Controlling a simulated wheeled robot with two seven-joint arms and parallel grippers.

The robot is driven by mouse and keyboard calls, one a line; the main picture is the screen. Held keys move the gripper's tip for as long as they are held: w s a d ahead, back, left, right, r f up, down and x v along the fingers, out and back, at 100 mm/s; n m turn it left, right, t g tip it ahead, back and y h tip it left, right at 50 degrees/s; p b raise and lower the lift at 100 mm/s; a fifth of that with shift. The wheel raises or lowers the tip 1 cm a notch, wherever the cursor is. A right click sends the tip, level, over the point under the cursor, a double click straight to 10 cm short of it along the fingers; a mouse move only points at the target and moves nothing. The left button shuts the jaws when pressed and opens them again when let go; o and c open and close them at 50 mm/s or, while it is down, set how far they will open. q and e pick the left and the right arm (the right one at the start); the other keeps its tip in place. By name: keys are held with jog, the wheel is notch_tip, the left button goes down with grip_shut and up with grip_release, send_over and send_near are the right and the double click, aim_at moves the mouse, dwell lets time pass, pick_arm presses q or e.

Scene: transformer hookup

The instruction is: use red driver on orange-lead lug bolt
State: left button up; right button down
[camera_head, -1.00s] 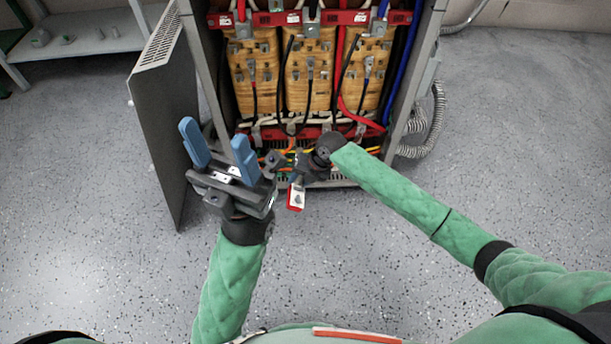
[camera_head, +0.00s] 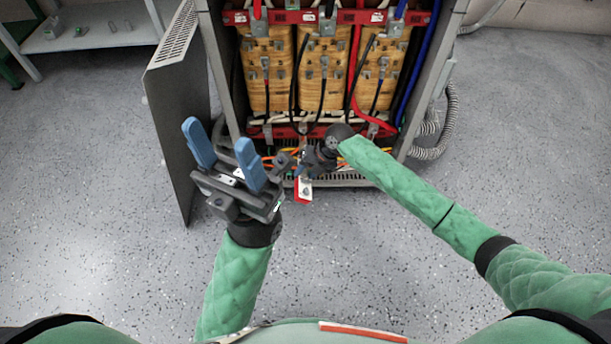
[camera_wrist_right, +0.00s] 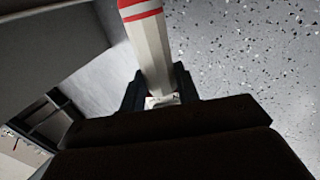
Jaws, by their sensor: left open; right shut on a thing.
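My right gripper (camera_head: 309,172) is in front of the lower opening of the transformer cabinet. It is shut on a pale driver with red parts (camera_head: 304,190), which also shows in the right wrist view (camera_wrist_right: 152,52) as a pale grey shaft or handle with a red and white band. The driver's working tip cannot be made out. My left gripper (camera_head: 222,147) is open and empty, with blue fingers spread, left of the right gripper. Orange and yellow leads (camera_head: 285,156) run low inside the cabinet, partly hidden by my grippers. The orange lead's lug bolt cannot be made out.
The grey cabinet (camera_head: 447,50) holds three tan coil blocks (camera_head: 323,72) between red bars, with black, red and blue cables. Its door (camera_head: 175,120) stands open on the left. A corrugated hose (camera_head: 450,125) lies at right. A shelf (camera_head: 95,28) stands far left. The front floor is clear.

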jog(key=shift+w+b, duration=0.55)
jog(key=shift+w, duration=1.3)
jog(key=shift+r, duration=0.1)
jog(key=shift+w+b, duration=0.3)
jog(key=shift+w, duration=0.6)
jog(key=shift+w, duration=0.25)
dwell(1.6)
jog(key=shift+s, duration=0.15)
dwell(1.6)
jog(key=shift+s+p, duration=0.3)
jog(key=shift+p, duration=0.15)
jog(key=shift+s+p, duration=0.95)
jog(key=shift+s, duration=0.95)
